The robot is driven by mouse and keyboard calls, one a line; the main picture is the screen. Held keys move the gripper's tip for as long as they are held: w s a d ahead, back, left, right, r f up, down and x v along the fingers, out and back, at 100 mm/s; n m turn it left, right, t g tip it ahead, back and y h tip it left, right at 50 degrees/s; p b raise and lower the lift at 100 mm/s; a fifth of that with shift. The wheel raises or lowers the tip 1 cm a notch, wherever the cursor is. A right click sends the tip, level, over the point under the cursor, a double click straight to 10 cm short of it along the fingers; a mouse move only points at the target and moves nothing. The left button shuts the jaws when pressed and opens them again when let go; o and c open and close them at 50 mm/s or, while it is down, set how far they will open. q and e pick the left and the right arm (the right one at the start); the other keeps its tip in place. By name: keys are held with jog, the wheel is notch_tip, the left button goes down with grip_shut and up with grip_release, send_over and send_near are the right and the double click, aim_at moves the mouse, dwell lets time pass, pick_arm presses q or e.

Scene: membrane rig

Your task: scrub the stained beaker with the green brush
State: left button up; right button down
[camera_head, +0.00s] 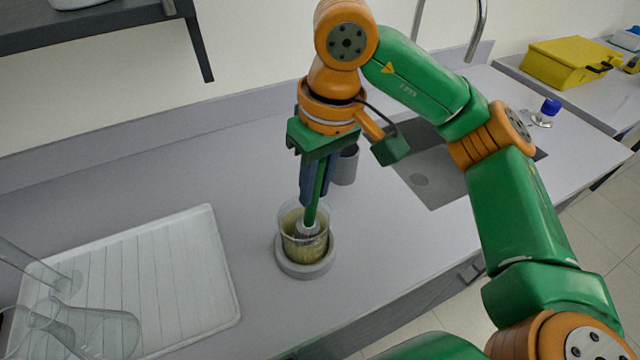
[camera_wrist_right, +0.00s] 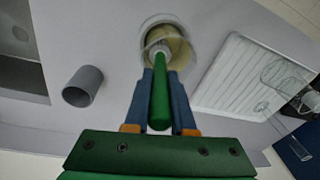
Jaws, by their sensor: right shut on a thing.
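The stained beaker (camera_head: 292,240) is clear glass with a yellow-brown stain and stands upright in a round grey holder (camera_head: 304,269) on the counter. It also shows in the right wrist view (camera_wrist_right: 179,46). My right gripper (camera_head: 314,200) is above the beaker, pointing down, shut on the handle of the green brush (camera_wrist_right: 159,98). The brush is near upright, and its pale head is inside the beaker. Whether the head touches the glass, I cannot tell. My left gripper is not in view.
A grey cup (camera_head: 346,166) stands just behind the beaker. A white ribbed drain tray (camera_head: 215,270) lies at left, with clear glassware (camera_head: 105,330) at its near left. A sink (camera_head: 440,180) is at right. A yellow case (camera_head: 565,63) sits on the far right counter.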

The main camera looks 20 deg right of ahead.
jog(key=shift+a, duration=0.4)
jog(key=shift+s+a, duration=0.1)
jog(key=shift+a, duration=0.3)
jog(key=shift+s+d+r, duration=0.25)
jog(key=shift+s+d, duration=0.2)
jog(key=shift+d, duration=0.05)
jog(key=shift+w+a, duration=0.1)
